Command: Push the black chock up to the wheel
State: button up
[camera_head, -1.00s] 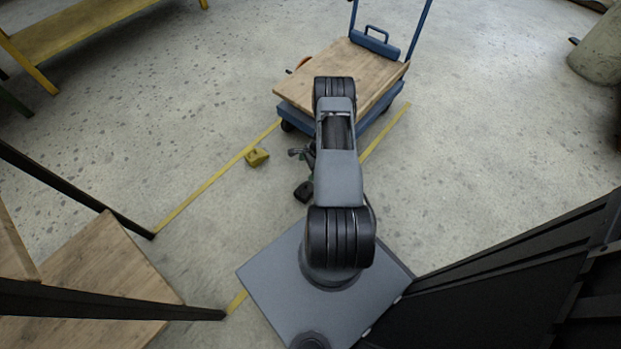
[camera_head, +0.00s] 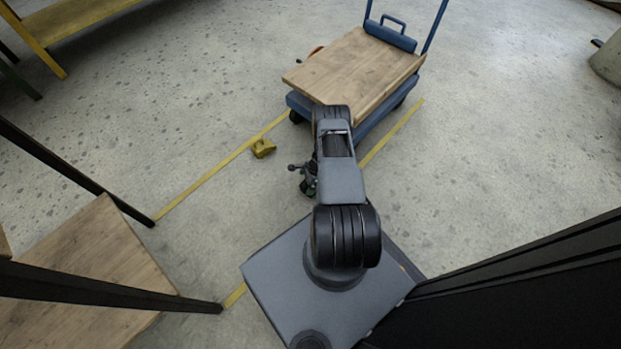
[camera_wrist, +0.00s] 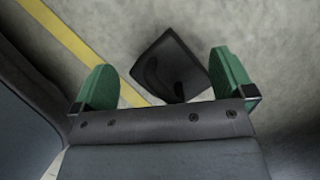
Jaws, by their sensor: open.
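The black chock (camera_wrist: 168,65) is a dark wedge on the concrete floor in the wrist view, between and just beyond the two green fingers. My gripper (camera_wrist: 163,63) is open, with a finger on either side of the chock's near end; I cannot tell whether either touches it. In the head view my gripper (camera_head: 308,180) is low beside my arm, and the chock is not distinguishable there. A dark wheel (camera_head: 296,117) shows under the near left corner of the blue trolley (camera_head: 350,130), beyond my gripper. The trolley's other near wheel is hidden by my arm.
A yellow chock (camera_head: 263,148) lies on the floor left of my gripper. Yellow floor lines (camera_head: 210,174) run toward the trolley on both sides. A wooden-topped table (camera_head: 90,250) stands at left, a black structure (camera_head: 520,290) at right.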

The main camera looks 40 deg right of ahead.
jog(key=shift+w+a+f, duration=0.1)
jog(key=shift+a+f, duration=0.2)
jog(key=shift+f, duration=0.35)
jog(key=shift+c, duration=0.3)
jog(key=c, duration=0.9)
jog(key=shift+d+b, duration=0.15)
jog(key=shift+b, duration=0.15)
jog(key=shift+c, duration=0.4)
jog(key=shift+w+d+f+b, duration=0.15)
jog(key=shift+d+b, duration=0.4)
jog(key=shift+b, duration=0.05)
jog(key=d+b, duration=0.3)
jog(key=d, duration=0.1)
jog(key=shift+w+d+b, duration=0.2)
jog(key=shift+d+b, duration=0.05)
jog(key=shift+b, duration=0.1)
jog(key=shift+w+d+b, duration=0.15)
jog(key=shift+d+b, duration=0.4)
jog(key=shift+d, duration=0.65)
jog(key=shift+w+d, duration=0.15)
jog(key=shift+d, duration=1.2)
jog(key=shift+w+d, duration=0.1)
jog(key=shift+d, duration=1.2)
jog(key=shift+c, duration=0.2)
